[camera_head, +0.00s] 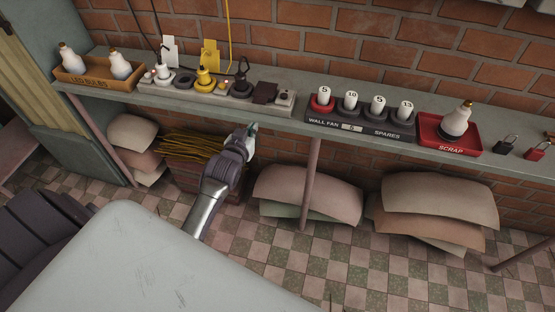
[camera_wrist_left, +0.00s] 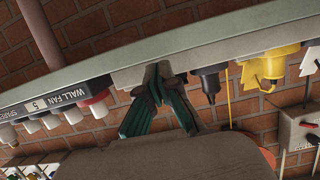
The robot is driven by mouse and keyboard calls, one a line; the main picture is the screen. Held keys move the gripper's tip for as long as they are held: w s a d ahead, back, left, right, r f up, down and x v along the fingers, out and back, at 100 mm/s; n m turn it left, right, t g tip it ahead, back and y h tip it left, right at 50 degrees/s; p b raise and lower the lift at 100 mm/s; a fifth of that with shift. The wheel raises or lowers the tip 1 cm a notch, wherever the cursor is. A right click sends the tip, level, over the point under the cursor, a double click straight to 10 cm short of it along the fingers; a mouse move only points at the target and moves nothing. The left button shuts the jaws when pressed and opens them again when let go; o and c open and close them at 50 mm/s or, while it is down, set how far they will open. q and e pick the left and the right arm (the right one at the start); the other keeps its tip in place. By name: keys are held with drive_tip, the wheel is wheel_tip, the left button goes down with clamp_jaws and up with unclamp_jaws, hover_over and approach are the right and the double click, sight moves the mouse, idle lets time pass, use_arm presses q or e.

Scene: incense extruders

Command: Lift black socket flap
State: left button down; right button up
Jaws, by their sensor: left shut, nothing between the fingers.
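The black socket flap (camera_head: 265,93) is a small dark piece near the right end of the grey socket strip (camera_head: 233,103) on the shelf. My left gripper (camera_head: 252,128) is below the shelf's front edge, a little below and left of the flap, apart from it. In the left wrist view, the two greenish fingers of my left gripper (camera_wrist_left: 160,70) meet at their tips with nothing between them. The strip's end (camera_wrist_left: 127,77) shows beside them there; I cannot make out the flap. My right gripper is not in view.
A black plug (camera_head: 241,86) and a yellow plug (camera_head: 204,78) stand left of the flap. The wall fan and spares rack (camera_head: 360,129) and a red scrap tray (camera_head: 432,121) are to the right. Sacks (camera_head: 310,190) and a shelf leg (camera_head: 311,180) are below.

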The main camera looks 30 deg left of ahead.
sight(264, 93)
use_arm(q)
drive_tip(key=shift+w+a+r+b, duration=0.2)
drive_tip(key=shift+w+r+b, duration=0.15)
drive_tip(key=shift+w, duration=0.3)
drive_tip(key=shift+w+a+r+b, duration=0.2)
drive_tip(key=shift+w+r+b, duration=0.1)
drive_tip(key=shift+w, duration=0.3)
drive_tip(key=shift+w+r+b, duration=0.15)
drive_tip(key=shift+w+b, duration=0.2)
drive_tip(key=shift+w, duration=0.25)
drive_tip(key=shift+w+a+r, duration=0.15)
drive_tip(key=shift+w, duration=0.35)
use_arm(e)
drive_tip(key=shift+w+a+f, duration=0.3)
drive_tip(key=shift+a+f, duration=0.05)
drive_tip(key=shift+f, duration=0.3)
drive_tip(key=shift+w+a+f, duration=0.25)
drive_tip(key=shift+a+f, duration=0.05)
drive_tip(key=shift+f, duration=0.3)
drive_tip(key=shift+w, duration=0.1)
